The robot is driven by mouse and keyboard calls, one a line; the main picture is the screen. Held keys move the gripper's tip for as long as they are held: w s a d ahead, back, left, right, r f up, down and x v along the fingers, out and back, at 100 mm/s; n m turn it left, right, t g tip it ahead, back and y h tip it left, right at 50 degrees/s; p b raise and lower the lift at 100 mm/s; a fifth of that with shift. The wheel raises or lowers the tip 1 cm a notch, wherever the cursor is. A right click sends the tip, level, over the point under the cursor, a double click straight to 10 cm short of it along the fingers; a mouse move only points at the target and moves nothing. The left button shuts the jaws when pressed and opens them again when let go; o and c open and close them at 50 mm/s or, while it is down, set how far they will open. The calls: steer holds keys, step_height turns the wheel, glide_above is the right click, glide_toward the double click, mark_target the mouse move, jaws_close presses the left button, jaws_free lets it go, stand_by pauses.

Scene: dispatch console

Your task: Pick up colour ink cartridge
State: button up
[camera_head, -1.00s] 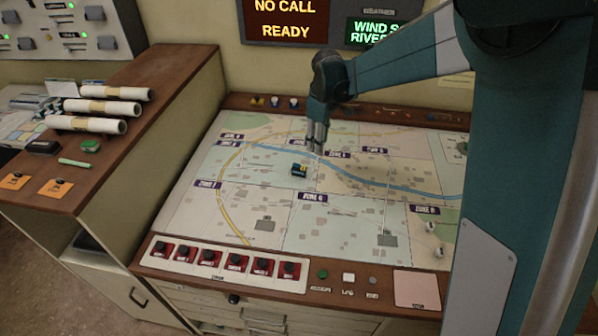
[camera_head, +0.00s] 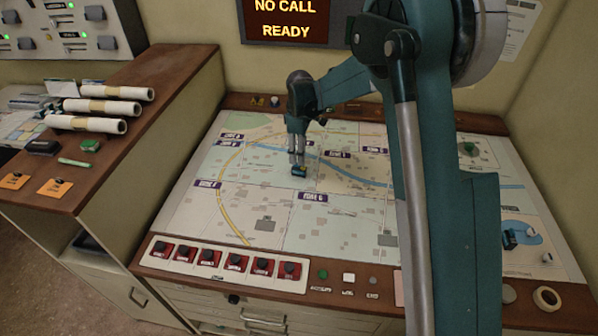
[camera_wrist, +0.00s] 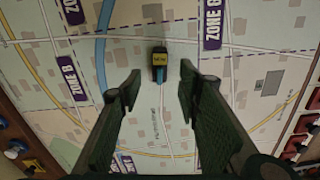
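The colour ink cartridge (camera_wrist: 159,65) is a small dark block with a yellow label and a blue part, lying on the map table (camera_head: 340,222). It also shows in the head view (camera_head: 299,171), just below my gripper (camera_head: 297,160). In the wrist view my gripper (camera_wrist: 159,90) is open, its two dark fingers spread wide. The cartridge lies beyond the fingertips, roughly centred between them, and no finger visibly touches it. The gap in height between fingers and cartridge is hard to judge.
Red switches (camera_head: 209,256) line the table's front edge. Rolled papers (camera_head: 100,107) lie on the left cabinet. A small dark object (camera_head: 511,238) and a tape roll (camera_head: 547,298) are at the right. The map around the cartridge is clear.

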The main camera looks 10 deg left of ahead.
mark_target(299, 167)
steer(key=shift+f, duration=0.1)
steer(key=shift+f, duration=1.2)
steer(key=shift+f, duration=0.1)
steer(key=shift+a+f, duration=0.1)
steer(key=shift+f, duration=2.4)
steer(key=c, duration=1)
